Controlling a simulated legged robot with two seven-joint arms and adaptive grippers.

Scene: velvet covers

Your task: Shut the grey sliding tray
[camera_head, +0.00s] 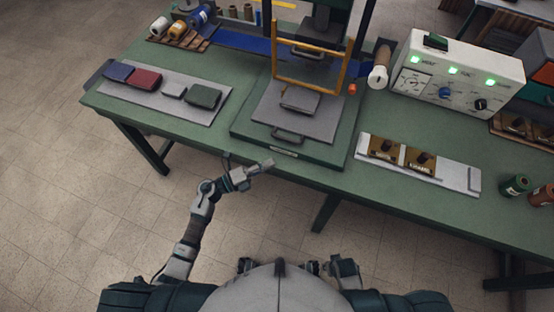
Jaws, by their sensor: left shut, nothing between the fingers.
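The grey sliding tray (318,126) is a flat plate on a dark green base in the middle of the bench, under an orange frame. It sticks out toward me from under the press, with a dark handle (288,136) at its near edge. A small grey block-like cover (300,100) lies on it. My left gripper (268,164) is shut and empty. In the picture it is just below and left of the handle, near the bench's front edge, apart from the handle. A link of my right arm shows low by my body; its gripper cannot be made out.
A pale board with blue, red, grey and green covers (204,96) lies left of the press. A board with two brown pieces (420,158) lies right. A white control box (455,72) with green lights stands behind it. Spools (188,25) stand at back left.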

